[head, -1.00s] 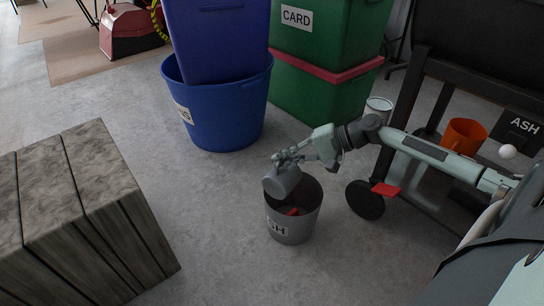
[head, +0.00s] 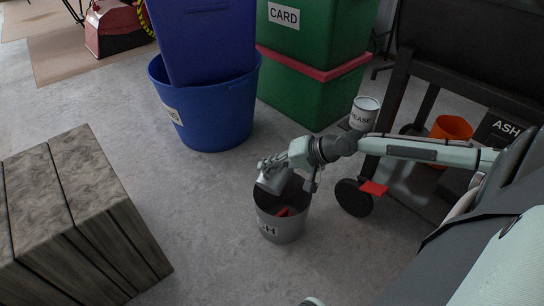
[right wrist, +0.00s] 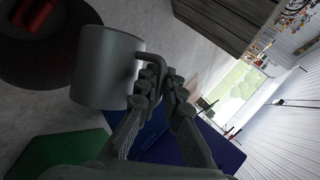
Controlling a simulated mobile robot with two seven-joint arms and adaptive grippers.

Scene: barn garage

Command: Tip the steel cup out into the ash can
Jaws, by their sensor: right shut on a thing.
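The grey steel cup (head: 271,181) is above the left part of the ash can's mouth in the head view, tilted. My right gripper (head: 272,164) is shut on it. The right wrist view shows its fingers (right wrist: 160,90) at the handle of the cup (right wrist: 105,68). The cup's inside is hidden in both views. The grey ash can (head: 280,228) stands on the floor with part of its label showing. A red piece (head: 283,211) lies inside it, and shows in the wrist view (right wrist: 36,14). My left gripper is not in view.
A wooden block (head: 75,205) stands at the left. A blue tub (head: 215,112) and green crates (head: 310,90) stand behind the can. A white grease tin (head: 364,113), an orange pot (head: 452,128) and a dark wheeled frame (head: 398,95) are at the right. Bare floor surrounds the can.

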